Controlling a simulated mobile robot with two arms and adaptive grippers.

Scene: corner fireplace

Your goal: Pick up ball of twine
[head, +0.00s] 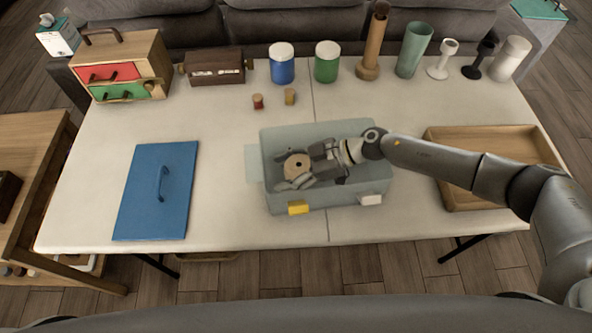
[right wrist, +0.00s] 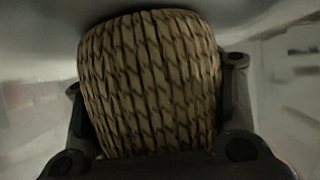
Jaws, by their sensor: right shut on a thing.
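The ball of twine (head: 298,167) is tan with a dark hole in its top. It is inside the grey-blue bin (head: 375,187), towards the bin's left side. My right gripper (head: 307,170) reaches into the bin from the right and is shut on the twine. In the right wrist view the twine (right wrist: 150,85) fills the middle, with its wound pattern between the fingers. I cannot tell whether it touches the bin's floor. My left gripper does not show.
A blue lid (head: 143,205) lies at the left, and a wooden tray (head: 470,200) stands at the right. Two small spools (head: 258,101) (head: 290,96) sit behind the bin. Blue (head: 282,68) and green (head: 327,66) canisters and several vases line the back. The table between lid and bin is clear.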

